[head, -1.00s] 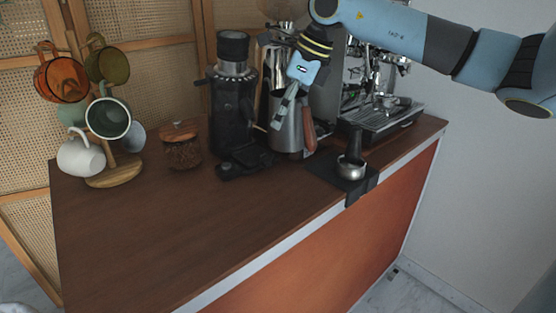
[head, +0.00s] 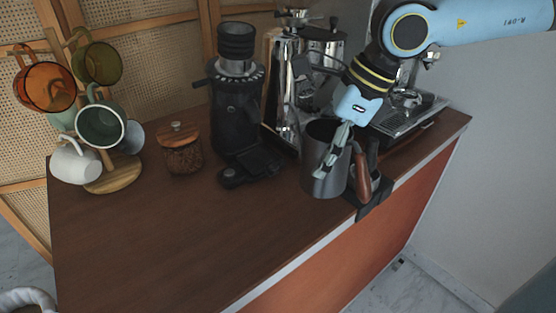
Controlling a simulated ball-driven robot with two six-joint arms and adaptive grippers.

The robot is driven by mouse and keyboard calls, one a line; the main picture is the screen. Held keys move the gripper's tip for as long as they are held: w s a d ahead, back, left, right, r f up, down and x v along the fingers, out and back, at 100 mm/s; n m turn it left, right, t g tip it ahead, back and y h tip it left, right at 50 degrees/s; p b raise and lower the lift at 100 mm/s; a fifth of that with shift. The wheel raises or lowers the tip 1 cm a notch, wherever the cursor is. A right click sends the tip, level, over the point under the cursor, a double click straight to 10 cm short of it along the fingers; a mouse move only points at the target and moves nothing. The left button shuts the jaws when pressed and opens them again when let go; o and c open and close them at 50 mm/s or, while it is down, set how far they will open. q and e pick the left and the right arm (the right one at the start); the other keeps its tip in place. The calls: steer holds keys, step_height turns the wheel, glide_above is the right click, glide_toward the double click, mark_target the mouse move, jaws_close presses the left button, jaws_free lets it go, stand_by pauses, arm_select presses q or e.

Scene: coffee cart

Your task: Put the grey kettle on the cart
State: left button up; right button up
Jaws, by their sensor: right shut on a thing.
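The fingers cover part of the kettle's rim and side. I cannot tell whether the kettle's base touches the cart top or hangs just above it. My left gripper is not in view.
A black grinder (head: 236,110) and a chrome espresso machine (head: 290,95) stand behind the kettle. A black tamping mat (head: 372,207) hangs over the front edge close to the handle. A coffee jar (head: 183,155) and mug tree (head: 112,178) stand left. The front left top is clear.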

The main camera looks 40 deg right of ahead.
steer(key=shift+w+a+f+b, duration=0.25)
steer(key=shift+w+f+b, duration=0.5)
steer(key=shift+b, duration=0.1)
steer(key=shift+w+f+b, duration=0.1)
steer(key=shift+w+b, duration=0.2)
steer(key=shift+w, duration=0.05)
steer(key=shift+w+a+f, duration=0.3)
steer(key=shift+w+f, duration=0.7)
steer(key=shift+f, duration=0.2)
steer(key=shift+w+a+f, duration=0.35)
steer(key=shift+w+f, duration=0.6)
steer(key=shift+f, duration=0.2)
steer(key=shift+w+a+f, duration=0.3)
steer(key=shift+w+f, duration=0.7)
steer(key=shift+f, duration=0.2)
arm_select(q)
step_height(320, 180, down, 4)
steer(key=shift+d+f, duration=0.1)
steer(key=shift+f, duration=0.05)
arm_select(e)
steer(key=shift+f, duration=0.1)
arm_select(q)
steer(key=shift+b, duration=0.3)
arm_select(e)
steer(key=shift+f, duration=0.15)
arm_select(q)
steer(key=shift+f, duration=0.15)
arm_select(e)
steer(key=o, duration=1.6)
steer(key=shift+c, duration=0.2)
